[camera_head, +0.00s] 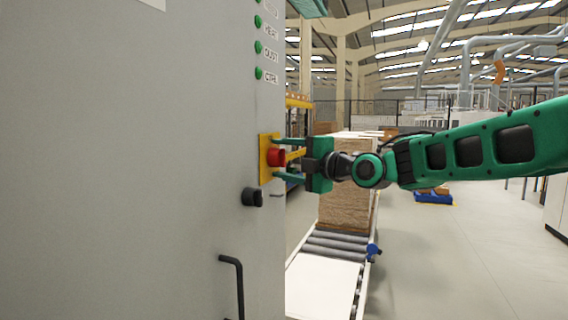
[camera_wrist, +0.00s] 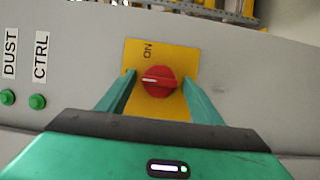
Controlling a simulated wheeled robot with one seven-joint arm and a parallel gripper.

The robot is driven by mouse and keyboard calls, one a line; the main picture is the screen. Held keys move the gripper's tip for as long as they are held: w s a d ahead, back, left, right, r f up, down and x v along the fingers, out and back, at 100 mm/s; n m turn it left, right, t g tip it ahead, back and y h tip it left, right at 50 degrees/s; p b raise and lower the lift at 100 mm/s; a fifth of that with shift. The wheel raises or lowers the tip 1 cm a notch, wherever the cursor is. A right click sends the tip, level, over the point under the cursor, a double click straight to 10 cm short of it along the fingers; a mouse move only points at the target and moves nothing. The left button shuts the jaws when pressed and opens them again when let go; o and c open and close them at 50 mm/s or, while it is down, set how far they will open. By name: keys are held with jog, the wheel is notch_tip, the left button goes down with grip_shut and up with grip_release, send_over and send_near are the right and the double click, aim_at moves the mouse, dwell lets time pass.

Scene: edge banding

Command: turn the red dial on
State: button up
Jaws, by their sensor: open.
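The red dial (camera_head: 276,157) sits on a yellow plate (camera_head: 264,168) near the right edge of a grey cabinet face. In the wrist view the dial (camera_wrist: 158,81) is round, with a white line lying roughly across the picture, pointing left. The word "ON" is printed on the yellow plate (camera_wrist: 182,56) above the dial. My green gripper (camera_head: 281,159) is open, its fingers pointing at the plate. In the wrist view its fingers (camera_wrist: 158,90) stand on either side of the dial, with gaps visible. I cannot tell whether the fingertips touch the plate.
Green lamps (camera_head: 259,48) with labels line the cabinet above the dial. A black knob (camera_head: 252,197) and a black handle (camera_head: 236,285) stick out below. A roller conveyor (camera_head: 345,245) with stacked boards (camera_head: 345,190) stands behind my gripper. The floor at right is open.

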jog(key=c, duration=1.1)
jog(key=shift+d, duration=0.25)
jog(key=shift+a, duration=0.15)
jog(key=shift+m, duration=0.3)
jog(key=shift+r+m+h, duration=0.1)
jog(key=shift+m+h, duration=0.2)
jog(key=shift+m, duration=0.4)
jog(key=m+g, duration=0.1)
jog(key=m, duration=0.1)
jog(key=m+g, duration=0.2)
jog(key=m, duration=0.1)
jog(key=shift+w+r+h, duration=0.1)
jog(key=shift+r+h, duration=0.05)
jog(key=shift+h, duration=0.25)
jog(key=shift+o, duration=0.2)
jog(key=m+g, duration=0.1)
jog(key=m, duration=0.1)
jog(key=m+g, duration=0.1)
jog(key=shift+w+r+m+g, duration=0.1)
jog(key=shift+w+m+g, duration=0.05)
jog(key=shift+m+g, duration=0.2)
jog(key=shift+w+r+m+g+y, duration=0.1)
jog(key=shift+m+g+y, duration=0.3)
jog(key=shift+m+g, duration=0.7)
jog(key=shift+m+t, duration=0.25)
jog(key=shift+m, duration=0.2)
